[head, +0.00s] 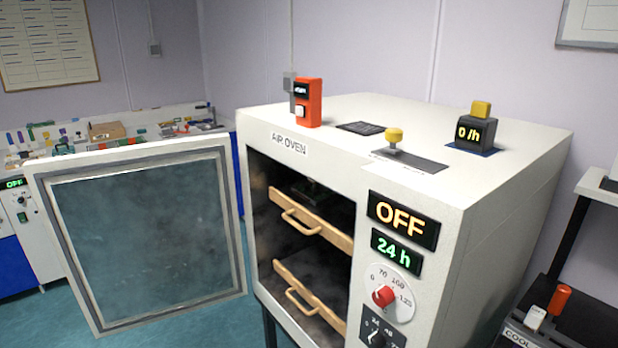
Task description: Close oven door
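The air oven (420,160) is a large white box on the right half of the head view. Its door (140,235) is a pale frame around a dark glass pane. The door stands wide open, swung out to the left of the oven opening. Inside the dark chamber are two wooden-fronted shelves, an upper one (308,222) and a lower one (308,305), each with a handle. The oven display (402,222) reads OFF, and the one below it reads 24 h. Neither of my grippers is in view.
An orange device (307,103), a yellow knob (393,137) and a black 0/h block (475,136) stand on the oven top. A cluttered bench (110,135) lies behind the door. Dark equipment (575,320) is at the lower right. Teal floor (195,325) shows below the door.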

